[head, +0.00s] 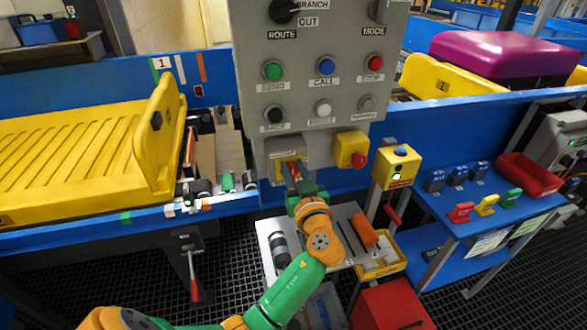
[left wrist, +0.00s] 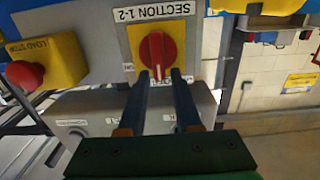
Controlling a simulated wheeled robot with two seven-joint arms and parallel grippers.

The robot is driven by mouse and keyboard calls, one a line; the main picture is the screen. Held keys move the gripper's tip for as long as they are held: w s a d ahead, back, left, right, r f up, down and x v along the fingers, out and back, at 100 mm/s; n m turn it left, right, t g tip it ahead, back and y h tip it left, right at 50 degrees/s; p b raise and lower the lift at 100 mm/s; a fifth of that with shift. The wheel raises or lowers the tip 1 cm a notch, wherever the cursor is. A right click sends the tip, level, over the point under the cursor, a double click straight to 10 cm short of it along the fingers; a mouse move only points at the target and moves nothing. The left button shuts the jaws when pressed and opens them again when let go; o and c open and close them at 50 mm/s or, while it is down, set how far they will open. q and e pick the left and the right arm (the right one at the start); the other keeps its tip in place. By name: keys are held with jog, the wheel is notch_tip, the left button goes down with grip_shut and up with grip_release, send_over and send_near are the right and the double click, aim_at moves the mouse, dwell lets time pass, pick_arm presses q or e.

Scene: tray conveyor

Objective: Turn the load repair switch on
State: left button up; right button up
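A red rotary switch knob (left wrist: 157,54) sits on a yellow plate (left wrist: 185,47) in the left wrist view, under a label reading "SECTION 1-2". Its handle points up and down in that view. In the head view the switch (head: 292,166) is low on the grey control panel (head: 308,106), partly hidden by my left gripper (head: 299,184). In the left wrist view my left gripper (left wrist: 162,76) is open, its two fingertips apart at the knob's lower end. I cannot tell whether they touch it. My right gripper is out of view.
A yellow box with a red stop button (head: 352,152) is close beside the switch. Buttons and selector knobs fill the panel above. A yellow tray (head: 70,145) is on the conveyor at left. A blue side table (head: 470,240) with coloured items stands at right.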

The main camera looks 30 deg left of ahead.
pick_arm(q)
grip_shut()
jog(key=shift+f, duration=0.1)
jog(key=m, duration=0.2)
jog(key=m+b, duration=0.1)
jog(key=shift+w+d+f, duration=0.1)
jog(key=shift+w+d, duration=0.2)
jog(key=m, duration=0.5)
jog(key=w+f+m+p, duration=0.1)
jog(key=m, duration=0.4)
jog(key=d+f+m, duration=0.1)
jog(key=m, duration=0.3)
jog(key=shift+w+f+m, duration=0.1)
jog(key=shift+w+m, duration=0.05)
jog(key=shift+m, duration=0.25)
